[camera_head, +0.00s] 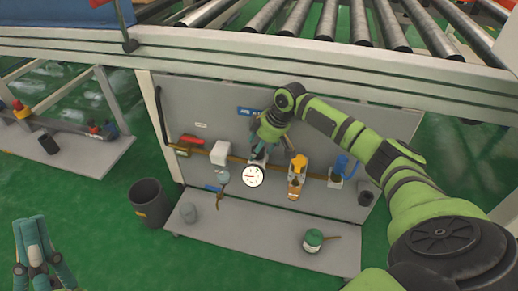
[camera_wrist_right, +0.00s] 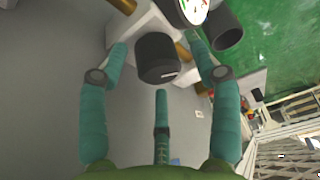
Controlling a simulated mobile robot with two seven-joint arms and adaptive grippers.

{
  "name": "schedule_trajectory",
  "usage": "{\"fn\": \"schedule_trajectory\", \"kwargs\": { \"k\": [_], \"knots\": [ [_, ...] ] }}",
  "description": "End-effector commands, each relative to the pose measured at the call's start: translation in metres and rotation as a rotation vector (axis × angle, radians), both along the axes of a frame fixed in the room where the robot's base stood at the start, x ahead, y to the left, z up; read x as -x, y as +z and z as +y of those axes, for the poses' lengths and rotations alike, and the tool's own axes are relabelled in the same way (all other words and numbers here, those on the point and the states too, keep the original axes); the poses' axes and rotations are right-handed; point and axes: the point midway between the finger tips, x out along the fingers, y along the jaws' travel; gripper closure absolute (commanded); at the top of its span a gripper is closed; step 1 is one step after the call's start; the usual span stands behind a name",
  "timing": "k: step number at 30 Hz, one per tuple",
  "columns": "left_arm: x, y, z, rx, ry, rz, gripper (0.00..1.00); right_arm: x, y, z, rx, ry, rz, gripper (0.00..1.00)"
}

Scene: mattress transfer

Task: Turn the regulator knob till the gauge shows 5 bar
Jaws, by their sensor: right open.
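The black regulator knob (camera_wrist_right: 157,50), with a small white mark on its face, sits in the upper middle of the right wrist view. My right gripper (camera_wrist_right: 158,66) is open. Two teal fingers reach along either side of the knob and the third points at it from below; no contact is clear. In the head view my right gripper (camera_head: 268,136) is at the panel and hides most of the knob. The white round gauge (camera_head: 252,176) is just below it; its exact reading is too small to tell. Part of the gauge (camera_wrist_right: 193,8) shows in the wrist view. My left gripper (camera_head: 35,250) is low at the left, away from the panel.
The grey panel (camera_head: 190,100) carries a brass pipe, a white box (camera_head: 221,152) and orange (camera_head: 297,168) and blue fittings. A dark bin (camera_head: 150,203) stands left. A roller conveyor (camera_head: 350,25) lies above.

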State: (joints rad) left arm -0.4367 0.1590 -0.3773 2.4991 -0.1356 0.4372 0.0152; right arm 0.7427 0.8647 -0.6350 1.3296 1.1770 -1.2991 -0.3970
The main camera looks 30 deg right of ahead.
Motion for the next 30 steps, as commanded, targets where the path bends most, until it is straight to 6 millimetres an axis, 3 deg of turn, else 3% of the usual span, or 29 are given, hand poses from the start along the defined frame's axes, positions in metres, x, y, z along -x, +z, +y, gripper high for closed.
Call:
{"fn": "schedule_trajectory", "kwargs": {
  "k": [8, 9, 12, 13, 28, 30],
  "knots": [
    [0.0013, 0.0011, 0.0005, 0.005, -0.001, -0.010, 1.00, -0.0007, -0.0010, 0.0002, 0.001, 0.001, -0.001, 0.36],
    [0.0013, 0.0011, 0.0005, 0.005, -0.001, -0.010, 1.00, -0.0007, -0.0010, 0.0002, 0.001, 0.001, -0.001, 0.44],
    [0.0012, 0.0010, 0.0005, 0.004, -0.002, -0.009, 1.00, -0.0008, -0.0009, 0.0003, 0.001, 0.001, -0.001, 0.84],
    [0.0012, 0.0010, 0.0005, 0.004, -0.002, -0.009, 1.00, -0.0008, -0.0009, 0.0005, 0.001, 0.001, -0.002, 0.88],
    [-0.0021, 0.0049, -0.0021, -0.014, 0.003, 0.015, 1.00, -0.0019, 0.0016, 0.0042, -0.006, -0.013, -0.005, 0.89],
    [-0.0077, -0.0013, -0.0049, -0.034, 0.005, 0.079, 1.00, -0.0021, 0.0024, 0.0048, -0.008, -0.024, -0.007, 0.89]
  ]
}}
